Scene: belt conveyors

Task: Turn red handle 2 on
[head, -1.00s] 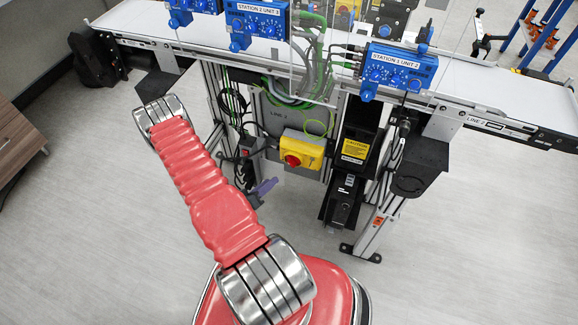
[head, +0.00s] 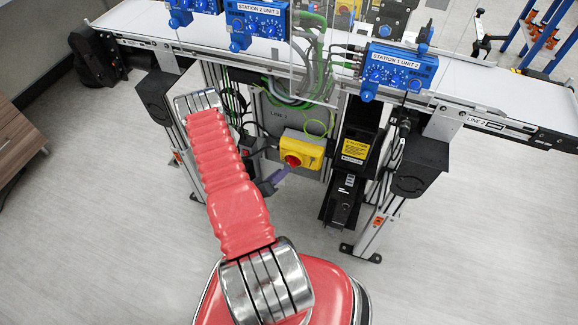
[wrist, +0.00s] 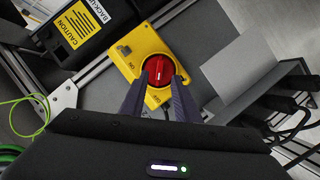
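The red handle (head: 292,161) is a round rotary knob on a yellow switch box (head: 314,145) below the conveyor. The wrist view shows the knob (wrist: 158,70) on the yellow box (wrist: 128,57), with small dark markings beside it. No number 2 is readable on it. My gripper (head: 277,180) is at the lower left of the box in the head view. In the wrist view my gripper (wrist: 160,82) is open, its two purple fingers apart with tips at either side of the knob's near part. I cannot tell whether they touch it.
A black unit with a yellow caution label (head: 355,150) stands right of the box; the label also shows in the wrist view (wrist: 80,23). Cables (head: 285,95) hang above. Dark cables (wrist: 290,105) lie at the right in the wrist view. The floor (head: 480,230) is clear.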

